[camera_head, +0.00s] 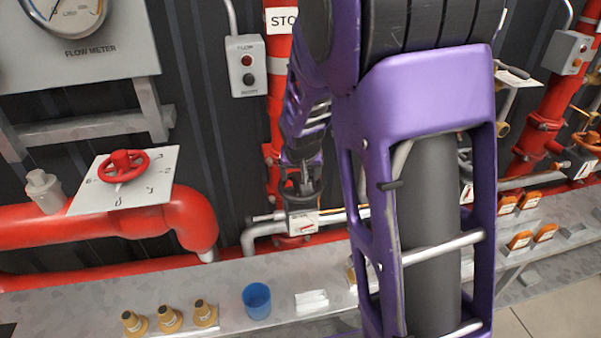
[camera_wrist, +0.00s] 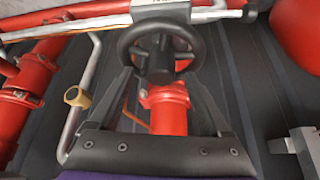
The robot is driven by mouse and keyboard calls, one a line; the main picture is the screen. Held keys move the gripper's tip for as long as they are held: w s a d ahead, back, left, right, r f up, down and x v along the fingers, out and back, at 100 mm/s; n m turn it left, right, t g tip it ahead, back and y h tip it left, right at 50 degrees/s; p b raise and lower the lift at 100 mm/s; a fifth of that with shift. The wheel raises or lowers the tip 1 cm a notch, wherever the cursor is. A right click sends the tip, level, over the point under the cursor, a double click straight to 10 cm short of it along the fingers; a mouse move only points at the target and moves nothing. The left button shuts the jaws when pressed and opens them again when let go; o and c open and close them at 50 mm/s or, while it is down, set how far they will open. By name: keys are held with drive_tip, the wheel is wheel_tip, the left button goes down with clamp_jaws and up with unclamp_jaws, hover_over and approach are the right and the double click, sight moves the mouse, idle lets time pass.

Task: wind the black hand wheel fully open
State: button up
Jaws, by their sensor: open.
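The black hand wheel (camera_wrist: 188,38) is in the upper middle of the wrist view, on a red pipe fitting (camera_wrist: 168,115). My gripper (camera_wrist: 160,72) is open, its two black fingers reaching up toward the lower part of the wheel, one at each side. I cannot tell whether the fingers touch the rim. In the head view my gripper (camera_head: 301,180) is at the wheel, in front of the red standing pipe, and the wheel is hard to tell apart from the dark fingers. A small plate with a red mark (camera_head: 303,222) shows just below.
A red hand wheel (camera_head: 123,165) sits on a white plate at the left. A switch box (camera_head: 246,66) hangs on the wall. Brass nozzles (camera_head: 169,319), a blue cup (camera_head: 257,300) and a white block (camera_head: 311,300) stand on the grey bench (camera_head: 75,310). My arm hides much of the right.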

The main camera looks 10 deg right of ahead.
clamp_jaws()
drive_tip(key=c, duration=0.8)
unclamp_jaws()
clamp_jaws()
